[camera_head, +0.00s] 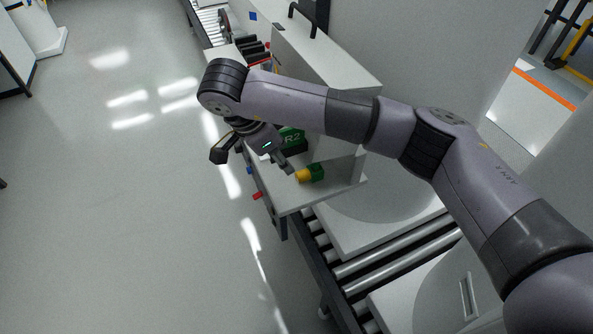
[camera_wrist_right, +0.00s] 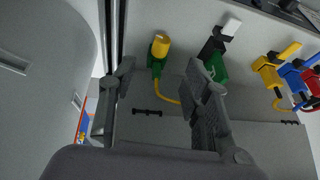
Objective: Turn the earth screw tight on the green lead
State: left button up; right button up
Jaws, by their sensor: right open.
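The earth screw shows in the right wrist view as a yellow knob (camera_wrist_right: 161,43) on a green block, mounted on a pale panel. The green-yellow lead (camera_wrist_right: 164,90) runs from the block and curves away to the right. In the head view the yellow knob (camera_head: 301,175) and green block (camera_head: 317,172) sit near the front of the white cabinet shelf. My right gripper (camera_head: 287,168) is open and empty, close beside the knob. In the right wrist view its fingers (camera_wrist_right: 160,72) stand apart, one each side of the knob's line. Whether they touch it cannot be told. My left gripper is not in view.
A green and black connector with a white top (camera_wrist_right: 217,50) stands right of the knob. Beyond it are yellow (camera_wrist_right: 270,68), blue (camera_wrist_right: 293,74) and red plugs. A roller conveyor (camera_head: 390,252) lies below the cabinet. The floor (camera_head: 120,200) at left is clear.

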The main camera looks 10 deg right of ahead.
aim_at(297, 175)
jog(key=p+x, duration=0.3)
jog(key=x, duration=0.5)
jog(key=shift+w+d+f, duration=0.2)
jog(key=shift+f, duration=0.1)
jog(key=shift+x, duration=1.05)
jog(key=shift+w+f, duration=0.15)
jog(key=shift+f, duration=0.3)
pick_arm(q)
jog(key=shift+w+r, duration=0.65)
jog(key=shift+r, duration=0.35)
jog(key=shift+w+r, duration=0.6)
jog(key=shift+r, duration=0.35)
pick_arm(e)
grip_shut()
